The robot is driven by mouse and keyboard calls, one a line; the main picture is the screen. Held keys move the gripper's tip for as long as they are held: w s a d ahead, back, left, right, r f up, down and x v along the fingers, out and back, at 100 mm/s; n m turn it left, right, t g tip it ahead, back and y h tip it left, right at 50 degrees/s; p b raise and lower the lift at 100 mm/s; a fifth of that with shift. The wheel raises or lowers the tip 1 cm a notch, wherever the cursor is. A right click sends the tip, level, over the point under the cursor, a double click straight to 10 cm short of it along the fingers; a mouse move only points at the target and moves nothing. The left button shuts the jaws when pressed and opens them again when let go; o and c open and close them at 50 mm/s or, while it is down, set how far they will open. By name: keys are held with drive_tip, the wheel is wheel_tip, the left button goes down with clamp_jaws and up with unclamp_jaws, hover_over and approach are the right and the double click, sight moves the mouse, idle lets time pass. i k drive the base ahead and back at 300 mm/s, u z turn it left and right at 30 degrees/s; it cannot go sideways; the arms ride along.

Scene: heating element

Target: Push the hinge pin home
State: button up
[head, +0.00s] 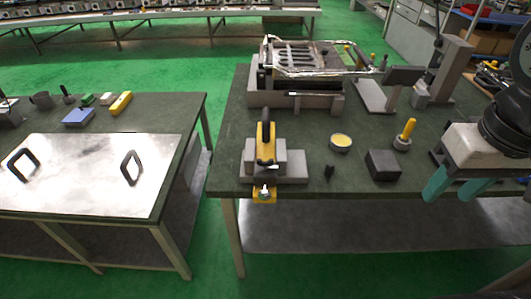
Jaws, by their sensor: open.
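My gripper (457,191) is at the right, over the front right part of the right bench. Its two teal fingers are apart with nothing between them. A wire-framed heating element unit (303,57) sits on a grey stepped base (268,97) at the back of this bench, well to the left of and beyond my gripper. A thin pale rod (308,94) shows along the front of that base; it may be the hinge pin, but it is too small to tell, and how deep it sits cannot be seen.
A yellow and black clamp (266,143) on a grey block stands at the front left edge. A yellow-topped tin (341,141), a dark block (383,165), a yellow-handled tool (406,132) and a grey stand (375,95) lie between. The left bench (190,112) stands across a gap.

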sight(264, 194)
drive_tip(key=u, duration=1.7)
drive_tip(key=k, duration=1)
drive_tip(key=z, duration=1)
drive_tip(key=i, duration=0.5)
drive_tip(key=z, duration=0.05)
